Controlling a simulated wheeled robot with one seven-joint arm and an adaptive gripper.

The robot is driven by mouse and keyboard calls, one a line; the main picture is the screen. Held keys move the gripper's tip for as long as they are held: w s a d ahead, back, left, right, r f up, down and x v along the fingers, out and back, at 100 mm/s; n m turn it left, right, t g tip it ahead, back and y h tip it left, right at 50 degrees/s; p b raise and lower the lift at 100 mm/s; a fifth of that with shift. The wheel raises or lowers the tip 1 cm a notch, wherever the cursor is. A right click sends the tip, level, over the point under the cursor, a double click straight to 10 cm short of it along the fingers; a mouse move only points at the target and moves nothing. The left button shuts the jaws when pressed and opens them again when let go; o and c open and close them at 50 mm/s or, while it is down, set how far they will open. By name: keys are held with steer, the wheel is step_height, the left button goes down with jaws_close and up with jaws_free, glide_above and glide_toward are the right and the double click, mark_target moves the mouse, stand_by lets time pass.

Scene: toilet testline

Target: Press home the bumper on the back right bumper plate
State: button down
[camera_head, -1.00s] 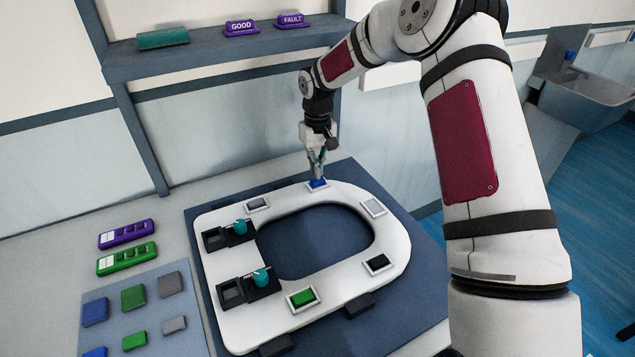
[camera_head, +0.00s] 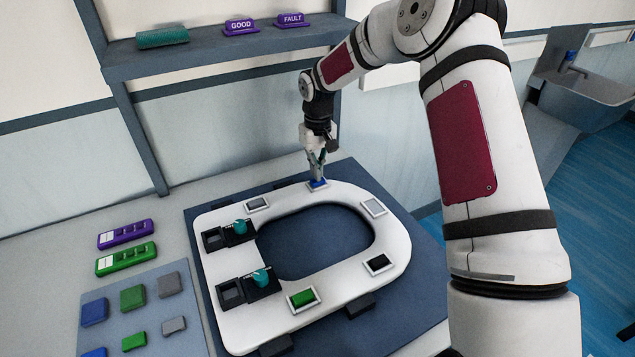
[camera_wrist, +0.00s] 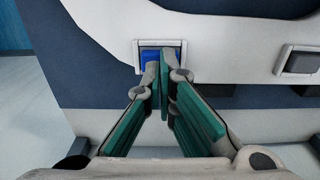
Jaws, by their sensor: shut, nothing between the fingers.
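The white toilet seat ring (camera_head: 225,325) lies flat on a dark blue mat. A blue bumper (camera_head: 318,185) sits in a white-framed plate at the far side of the ring. It also shows in the wrist view (camera_wrist: 150,54), inside its plate (camera_wrist: 140,68), partly hidden by my fingers. My gripper (camera_head: 317,176) is shut with nothing between its fingers. Its tips (camera_wrist: 165,74) are right at the blue bumper, pointing down. I cannot tell whether they touch it or whether the bumper is fully seated.
Other plates on the ring hold a grey pad (camera_head: 257,203), a pale pad (camera_head: 374,207), a black pad (camera_head: 379,263) and a green bumper (camera_head: 302,298). Two black hinge blocks with teal knobs (camera_head: 262,278) stand at left. Spare bumpers lie on a tray (camera_head: 115,292). A shelf (camera_head: 220,57) spans the back wall.

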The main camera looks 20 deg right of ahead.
steer(key=shift+f+b, duration=0.35)
steer(key=shift+f, duration=0.6)
stand_by(0.4)
stand_by(0.4)
step_height(320, 180, up, 8)
steer(key=p, duration=0.1)
stand_by(0.9)
steer(key=shift+r, duration=0.1)
steer(key=s+r+t+h, duration=0.2)
steer(key=s+r, duration=1.7)
steer(key=s+m+t+y, duration=0.2)
steer(key=s, duration=2)
steer(key=shift+d+f, duration=0.15)
steer(key=shift+f, duration=0.1)
